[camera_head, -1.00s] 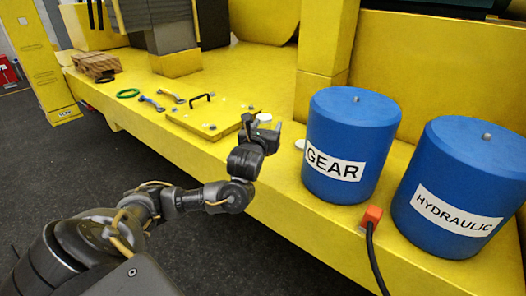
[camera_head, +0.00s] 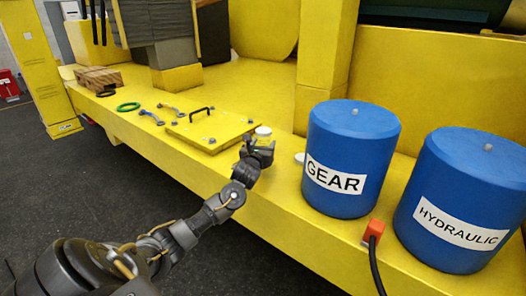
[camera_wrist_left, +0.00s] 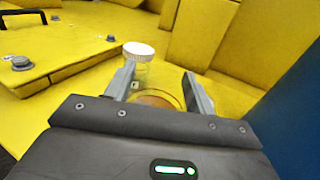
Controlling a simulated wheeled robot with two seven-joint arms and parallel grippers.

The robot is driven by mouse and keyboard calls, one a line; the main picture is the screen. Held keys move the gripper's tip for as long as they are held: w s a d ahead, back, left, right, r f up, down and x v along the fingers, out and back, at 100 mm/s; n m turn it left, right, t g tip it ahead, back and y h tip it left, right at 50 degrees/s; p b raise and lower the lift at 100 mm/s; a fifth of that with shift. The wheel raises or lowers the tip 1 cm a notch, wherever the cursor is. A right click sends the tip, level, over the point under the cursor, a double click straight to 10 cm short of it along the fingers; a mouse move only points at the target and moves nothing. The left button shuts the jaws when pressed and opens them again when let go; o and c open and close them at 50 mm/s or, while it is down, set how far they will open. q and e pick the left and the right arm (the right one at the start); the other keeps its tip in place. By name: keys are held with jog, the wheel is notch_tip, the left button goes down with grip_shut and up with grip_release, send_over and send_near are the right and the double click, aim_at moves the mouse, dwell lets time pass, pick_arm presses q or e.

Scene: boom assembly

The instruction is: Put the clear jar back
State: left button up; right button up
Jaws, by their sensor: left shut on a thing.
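My left gripper (camera_head: 261,145) is low over the yellow deck, beside the raised plate. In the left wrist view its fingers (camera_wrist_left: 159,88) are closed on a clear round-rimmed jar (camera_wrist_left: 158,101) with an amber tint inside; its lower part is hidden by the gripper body. A clear jar with a white lid (camera_wrist_left: 139,50) stands upright just beyond the left finger; its lid (camera_head: 263,130) also shows in the head view behind the gripper. My right gripper is not in view.
A blue GEAR drum (camera_head: 350,150) and HYDRAULIC drum (camera_head: 465,195) stand to the right. A yellow plate with a black handle (camera_head: 203,113), wrenches (camera_head: 152,117) and a green ring (camera_head: 128,107) lie left.

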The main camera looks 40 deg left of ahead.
pick_arm(q)
jog(key=shift+w+a+f, duration=0.15)
jog(key=shift+a+f, duration=0.05)
jog(key=shift+f, duration=0.05)
notch_tip(320, 180, down, 2)
jog(key=shift+f+p, duration=0.1)
jog(key=shift+p, duration=0.6)
jog(key=shift+f, duration=0.45)
jog(key=shift+f, duration=0.1)
jog(key=shift+f, duration=0.15)
jog(key=o, duration=1.2)
jog(key=shift+c, duration=0.2)
